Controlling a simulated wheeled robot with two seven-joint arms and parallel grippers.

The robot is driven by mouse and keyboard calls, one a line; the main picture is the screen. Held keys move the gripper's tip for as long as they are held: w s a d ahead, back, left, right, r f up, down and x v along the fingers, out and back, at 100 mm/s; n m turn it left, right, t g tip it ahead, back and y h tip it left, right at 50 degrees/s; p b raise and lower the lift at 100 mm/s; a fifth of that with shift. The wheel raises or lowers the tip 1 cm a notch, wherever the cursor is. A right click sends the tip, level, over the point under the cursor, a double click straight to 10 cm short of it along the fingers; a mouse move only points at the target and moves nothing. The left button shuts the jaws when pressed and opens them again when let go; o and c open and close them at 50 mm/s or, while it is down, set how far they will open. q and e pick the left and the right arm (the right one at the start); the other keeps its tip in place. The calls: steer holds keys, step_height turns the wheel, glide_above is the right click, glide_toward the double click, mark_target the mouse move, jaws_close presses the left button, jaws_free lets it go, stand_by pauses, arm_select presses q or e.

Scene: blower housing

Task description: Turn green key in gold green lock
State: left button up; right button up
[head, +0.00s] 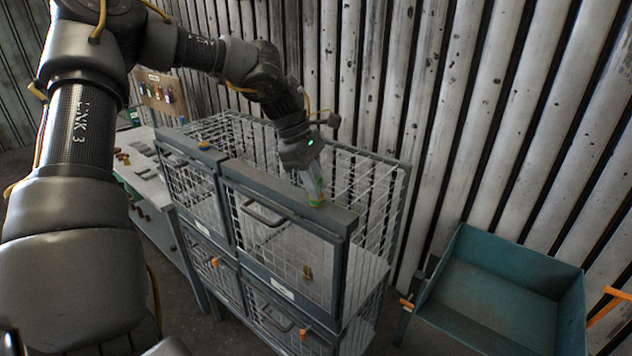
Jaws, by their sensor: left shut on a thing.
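My left arm reaches in from the left, and its gripper (314,194) points down at the top front beam of the wire cage cabinet (290,212). The gripper is shut on the green key (313,180), of which only a little green shows between the fingers. The gold green lock (317,203) sits on the beam right under the fingertips and is partly covered by them. I cannot tell how far the key is in the lock or how it is turned. My right gripper is not in view.
Another gold lock (204,145) sits on the beam further left. The cabinet has wire doors with dark handles and orange latches (304,333). A workbench (150,185) with small parts stands left, a teal bin (500,290) right. A corrugated wall (480,120) closes the back.

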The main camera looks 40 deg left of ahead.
arm_select(q)
steer(key=shift+m+g, duration=0.5)
steer(key=shift+m, duration=1.2)
steer(key=o, duration=1.1)
steer(key=shift+c, duration=0.2)
steer(key=shift+w+a+r, duration=0.1)
steer(key=shift+a+r, duration=0.2)
steer(key=shift+r, duration=0.15)
steer(key=v, duration=0.9)
steer(key=shift+a+r+b, duration=0.15)
steer(key=shift+r+b, duration=0.25)
